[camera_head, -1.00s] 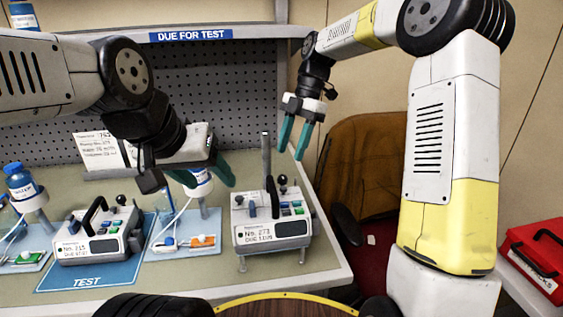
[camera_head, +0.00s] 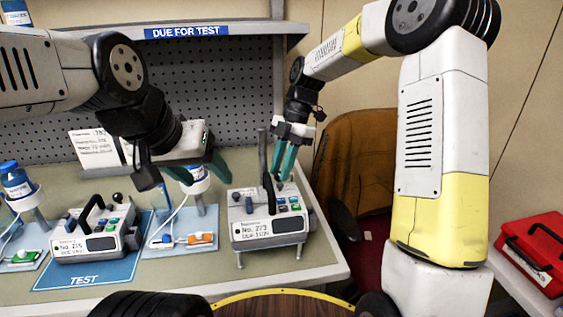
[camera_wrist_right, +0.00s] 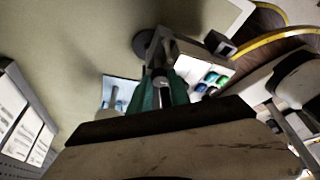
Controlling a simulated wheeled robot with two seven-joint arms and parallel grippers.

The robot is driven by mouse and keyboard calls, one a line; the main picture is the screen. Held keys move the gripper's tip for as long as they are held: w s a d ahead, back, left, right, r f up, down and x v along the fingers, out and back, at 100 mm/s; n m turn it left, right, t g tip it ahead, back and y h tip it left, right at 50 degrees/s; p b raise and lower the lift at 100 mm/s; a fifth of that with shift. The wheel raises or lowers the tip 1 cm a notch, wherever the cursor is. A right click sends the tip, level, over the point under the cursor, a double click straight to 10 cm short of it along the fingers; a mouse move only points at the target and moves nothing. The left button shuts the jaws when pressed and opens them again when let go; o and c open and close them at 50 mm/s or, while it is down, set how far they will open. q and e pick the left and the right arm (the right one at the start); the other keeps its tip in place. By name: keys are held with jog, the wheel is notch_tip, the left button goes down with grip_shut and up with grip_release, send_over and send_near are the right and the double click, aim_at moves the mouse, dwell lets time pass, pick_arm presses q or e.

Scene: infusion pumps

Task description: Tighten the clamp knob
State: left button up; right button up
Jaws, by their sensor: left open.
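The infusion pump marked No. 273 (camera_head: 268,222) stands upright at the table's right, with a black handle and a grey pole (camera_head: 262,152) rising behind it. My right gripper (camera_head: 281,178), with teal fingers pointing down, is open just above the back of this pump, right of the pole. The pump's black ball knob is hidden at the fingertips; whether they touch it I cannot tell. In the right wrist view the fingers (camera_wrist_right: 162,80) stand apart over the pump (camera_wrist_right: 200,72), with a grey part between them. My left gripper (camera_head: 185,178) is open and empty over the table's middle.
Another pump, No. 215 (camera_head: 92,232), stands on the blue TEST mat (camera_head: 85,277). A tray with an orange clip (camera_head: 200,239) lies between the pumps. A perforated back panel and brown chair (camera_head: 350,150) are behind; a red case (camera_head: 540,250) is at right.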

grip_shut()
jog(key=m, duration=0.2)
jog(key=m+t+y, duration=0.1)
jog(key=m, duration=0.1)
jog(key=shift+s+d+m+t, duration=0.15)
jog(key=shift+m+t, duration=0.15)
jog(key=shift+m, duration=0.1)
jog(key=m+t, duration=0.1)
jog(key=m, duration=0.2)
jog(key=m+t, duration=0.1)
jog(key=m, duration=0.2)
jog(key=shift+s, duration=0.2)
jog(key=m+t, duration=0.1)
jog(key=m, duration=0.2)
jog(key=m+t, duration=0.1)
jog(key=m, duration=0.1)
jog(key=shift+s+m+h, duration=0.15)
jog(key=shift+m+h, duration=0.15)
jog(key=shift+m, duration=0.1)
jog(key=m, duration=0.1)
jog(key=m+t+h, duration=0.1)
jog(key=m, duration=0.2)
jog(key=shift+s+a+m+t, duration=0.1)
jog(key=shift+a+m+t, duration=0.15)
jog(key=shift+m+t, duration=0.05)
jog(key=shift+h, duration=0.3)
jog(key=o, duration=0.9)
grip_release()
